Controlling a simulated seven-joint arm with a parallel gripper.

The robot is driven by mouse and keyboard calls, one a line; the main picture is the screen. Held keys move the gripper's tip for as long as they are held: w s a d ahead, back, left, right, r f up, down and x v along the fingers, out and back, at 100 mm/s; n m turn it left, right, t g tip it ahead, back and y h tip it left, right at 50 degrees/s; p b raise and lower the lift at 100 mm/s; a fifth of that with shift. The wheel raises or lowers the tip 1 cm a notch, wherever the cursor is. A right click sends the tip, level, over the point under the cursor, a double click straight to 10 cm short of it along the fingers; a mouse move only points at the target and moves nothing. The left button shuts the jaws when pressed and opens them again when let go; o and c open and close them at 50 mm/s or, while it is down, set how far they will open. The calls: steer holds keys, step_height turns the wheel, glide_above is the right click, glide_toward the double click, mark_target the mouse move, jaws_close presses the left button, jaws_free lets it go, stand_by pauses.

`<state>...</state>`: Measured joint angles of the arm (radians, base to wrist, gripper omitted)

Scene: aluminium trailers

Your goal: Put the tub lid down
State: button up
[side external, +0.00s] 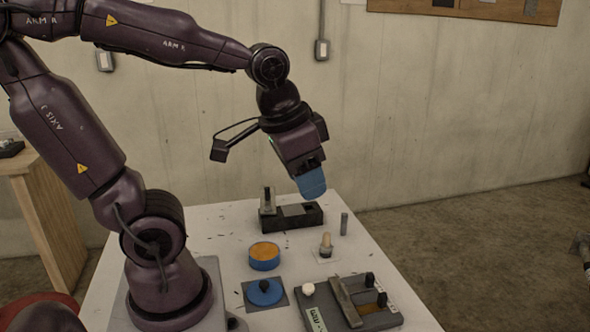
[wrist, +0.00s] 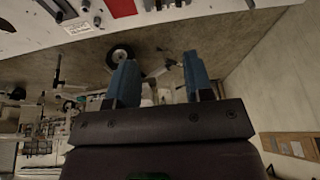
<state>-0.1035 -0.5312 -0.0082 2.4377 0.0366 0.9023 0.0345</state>
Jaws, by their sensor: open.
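The blue tub lid (side external: 264,293) with a dark knob lies on a dark square pad (side external: 282,300) at the front left of the table, knob up. The round blue tub (side external: 264,262) stands just behind it, its top uncovered and showing orange contents. My gripper (side external: 312,186) is in the air above the back of the table, well away from lid and tub. In the wrist view its two blue fingers (wrist: 160,78) are apart with nothing between them. I cannot make out the lid or tub in the wrist view.
A dark block with slots (side external: 291,219) stands at the table's back, below my gripper. A grey cylinder (side external: 344,223) and a tan-topped peg (side external: 326,246) are at the right. A board with a lever and knobs (side external: 352,305) fills the front right. The table (side external: 222,240) is bare left of the tub.

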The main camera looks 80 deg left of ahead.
steer(key=shift+m+t+h, duration=0.3)
steer(key=shift+t+h, duration=0.1)
steer(key=shift+t, duration=0.5)
steer(key=s+d+r, duration=0.2)
steer(key=shift+s+d+r, duration=0.1)
steer(key=shift+d+r, duration=0.05)
steer(key=shift+d, duration=0.2)
